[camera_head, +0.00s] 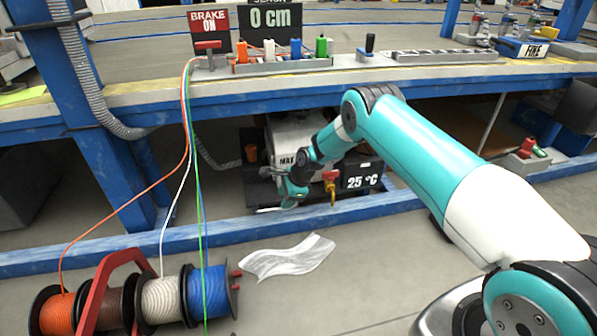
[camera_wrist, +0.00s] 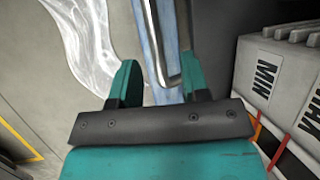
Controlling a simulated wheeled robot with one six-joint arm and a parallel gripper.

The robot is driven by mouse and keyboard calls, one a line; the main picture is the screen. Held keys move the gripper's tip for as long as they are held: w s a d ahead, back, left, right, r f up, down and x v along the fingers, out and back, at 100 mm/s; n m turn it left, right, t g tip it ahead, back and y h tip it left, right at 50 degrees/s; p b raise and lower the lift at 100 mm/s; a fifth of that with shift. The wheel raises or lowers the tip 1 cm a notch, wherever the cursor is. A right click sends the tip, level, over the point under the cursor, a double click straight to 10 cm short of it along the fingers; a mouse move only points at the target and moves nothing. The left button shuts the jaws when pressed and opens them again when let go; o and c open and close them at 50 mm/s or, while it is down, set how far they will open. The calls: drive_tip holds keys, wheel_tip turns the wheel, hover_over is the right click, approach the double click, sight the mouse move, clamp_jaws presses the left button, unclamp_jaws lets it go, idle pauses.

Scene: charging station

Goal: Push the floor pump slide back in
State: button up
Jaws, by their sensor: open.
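The floor pump unit (camera_head: 293,131) stands low under the blue bench, a pale grey housing with a dark front and a "25 °C" plate. My arm hides part of it. In the wrist view its ribbed pale housing (camera_wrist: 280,60), marked MIN and MAX, is at the right. My gripper (camera_head: 284,188) is low in front of the unit's left side. In the wrist view its teal fingers (camera_wrist: 158,62) are apart. A grey metal bar with a rounded end (camera_wrist: 176,45) shows between them, nearer the right finger. I cannot tell whether it touches, or whether it is the slide's handle.
A blue floor beam (camera_head: 225,232) runs along the bench front. Crumpled clear film (camera_head: 287,257) lies on the floor before it, near cable spools (camera_head: 160,300). A red-and-yellow valve (camera_head: 331,185) is right of my gripper. Bare floor lies right of the film.

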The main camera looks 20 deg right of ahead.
drive_tip(key=p+v, duration=0.6)
drive_tip(key=v, duration=0.8)
drive_tip(key=s+a+r+n+g+p, duration=0.15)
drive_tip(key=s+a+r+n, duration=0.4)
drive_tip(key=r, duration=0.85)
drive_tip(key=s+a+r+n+p, duration=0.3)
drive_tip(key=s+a+r+n, duration=0.3)
drive_tip(key=r, duration=0.7)
drive_tip(key=s+a+r+n+p, duration=0.1)
drive_tip(key=s+r+n, duration=0.4)
drive_tip(key=s, duration=0.4)
drive_tip(key=s+r+n+g+p, duration=0.1)
drive_tip(key=s+r+n+p, duration=0.1)
drive_tip(key=s+r+n, duration=0.5)
drive_tip(key=s+a+r+n+p, duration=0.1)
drive_tip(key=s+r+n, duration=0.2)
drive_tip(key=s, duration=0.8)
wheel_tip(320, 180, up, 38)
drive_tip(key=p, duration=3.8)
drive_tip(key=shift+s+d, duration=0.2)
drive_tip(key=shift+s, duration=0.25)
